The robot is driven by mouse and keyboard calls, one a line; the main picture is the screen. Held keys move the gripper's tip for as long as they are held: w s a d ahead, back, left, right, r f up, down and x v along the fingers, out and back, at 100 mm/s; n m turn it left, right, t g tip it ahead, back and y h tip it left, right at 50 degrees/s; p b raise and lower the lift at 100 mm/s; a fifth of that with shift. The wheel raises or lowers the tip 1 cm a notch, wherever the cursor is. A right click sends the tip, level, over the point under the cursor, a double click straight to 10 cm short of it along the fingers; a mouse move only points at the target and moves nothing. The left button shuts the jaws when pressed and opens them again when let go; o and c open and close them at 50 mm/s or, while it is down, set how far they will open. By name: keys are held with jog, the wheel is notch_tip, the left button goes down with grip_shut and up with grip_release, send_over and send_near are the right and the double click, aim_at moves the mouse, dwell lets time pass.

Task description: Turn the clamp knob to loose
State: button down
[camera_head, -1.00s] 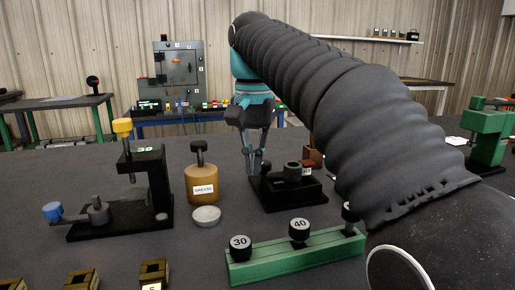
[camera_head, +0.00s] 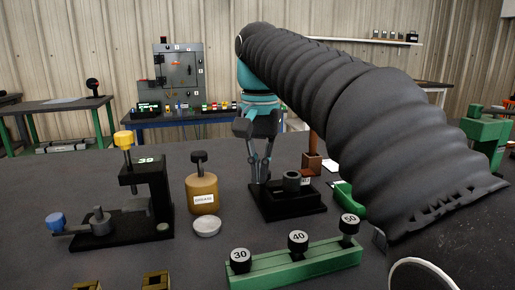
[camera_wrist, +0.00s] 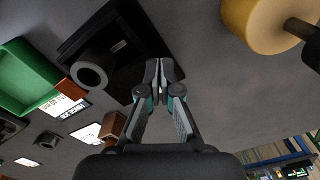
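A black clamp stand (camera_head: 157,185) stands on the left of the bench in the head view. It has a yellow knob (camera_head: 124,139) on top and a blue knob (camera_head: 55,219) at the left end of a grey bar. I cannot tell from the frames which is the clamp knob. My gripper (camera_head: 260,180) points down at the black socket block (camera_head: 290,208), well to the right of the stand. In the wrist view its fingertips (camera_wrist: 159,72) are together with nothing between them, beside that block (camera_wrist: 125,45). The stand is out of the wrist view.
A tan grease pot (camera_head: 202,194) and white lid (camera_head: 207,227) stand between stand and gripper. A green rack (camera_head: 290,264) holds black knobs marked 30, 40 and 50 in front. A brown block (camera_head: 311,162) and green tray (camera_wrist: 22,78) lie near the socket block.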

jog(key=shift+s+d, duration=0.1)
jog(key=shift+d, duration=0.45)
jog(key=shift+s, duration=0.35)
jog(key=shift+r, duration=2.95)
